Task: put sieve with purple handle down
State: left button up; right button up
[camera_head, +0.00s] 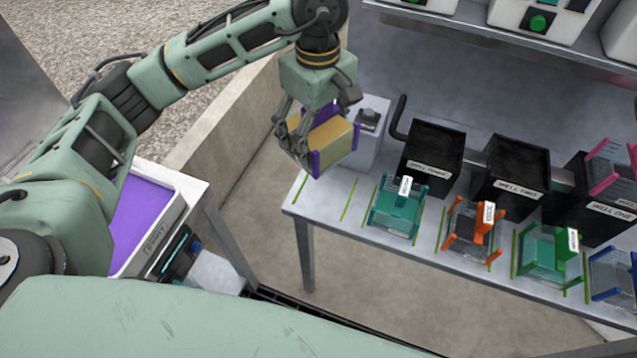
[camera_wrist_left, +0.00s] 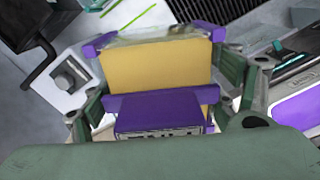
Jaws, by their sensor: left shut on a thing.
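The sieve with the purple handle (camera_head: 335,141) has a tan, box-like body with purple corner pieces. My left gripper (camera_head: 296,138) is shut on it and holds it in the air, near the left end of the bench (camera_head: 345,220). In the left wrist view the sieve (camera_wrist_left: 158,66) sits between the fingers of the left gripper (camera_wrist_left: 165,115), with its purple handle toward the palm. The sieve looks tilted in the head view. My right gripper is not in view.
Green lines mark slots on the bench; the leftmost slot (camera_head: 325,205) is bare. Right of it stand sieves with teal (camera_head: 397,212), orange (camera_head: 472,235), green (camera_head: 547,252) and blue handles. Black bins (camera_head: 432,150) and a grey box with a knob (camera_head: 372,145) stand behind.

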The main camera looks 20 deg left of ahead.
pick_arm(q)
jog(key=shift+w+d+f+n, duration=0.15)
jog(key=shift+w+n, duration=0.2)
jog(key=shift+n, duration=0.25)
jog(key=shift+w+d+f+n, duration=0.1)
jog(key=shift+w+n, duration=0.25)
jog(key=shift+n, duration=0.25)
jog(key=shift+w+d+n+b, duration=0.15)
jog(key=shift+w+n+b, duration=0.2)
jog(key=shift+n, duration=0.35)
jog(key=shift+w+d+n, duration=0.1)
jog(key=shift+w+n, duration=0.1)
jog(key=shift+n, duration=0.3)
jog(key=shift+f, duration=0.25)
notch_tip(320, 180, down, 17)
jog(key=p, duration=0.4)
jog(key=shift+w+f, duration=0.1)
jog(key=shift+f, duration=0.2)
jog(key=o, duration=1)
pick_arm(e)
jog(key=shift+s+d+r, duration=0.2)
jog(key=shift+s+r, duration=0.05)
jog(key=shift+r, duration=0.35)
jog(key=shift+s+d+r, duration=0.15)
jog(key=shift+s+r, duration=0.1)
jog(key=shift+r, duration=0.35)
